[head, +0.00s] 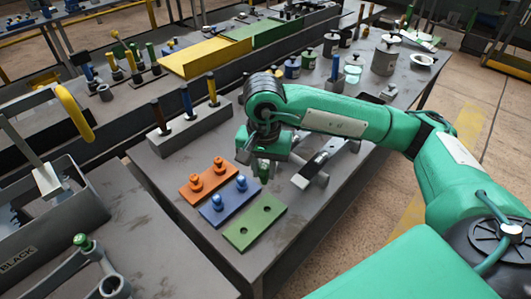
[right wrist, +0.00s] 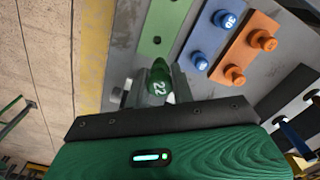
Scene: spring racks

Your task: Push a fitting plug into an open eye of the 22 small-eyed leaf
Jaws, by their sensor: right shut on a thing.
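My right gripper (head: 263,172) is shut on a green plug (head: 264,168) above the table, just beyond the far end of the green leaf (head: 256,226). In the right wrist view the plug (right wrist: 159,84) shows the number 22 between the fingers (right wrist: 158,88). The green leaf is a flat plate with two round eyes, both open. No number is legible on the leaf. My left gripper is not in view.
The blue leaf (head: 214,218) with two blue plugs (head: 241,182) and the orange leaf (head: 185,194) with two orange plugs (head: 195,182) lie beside the green one. A grey block (head: 190,130) with upright pegs stands behind. Grey metal parts (head: 325,160) lie right of the gripper.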

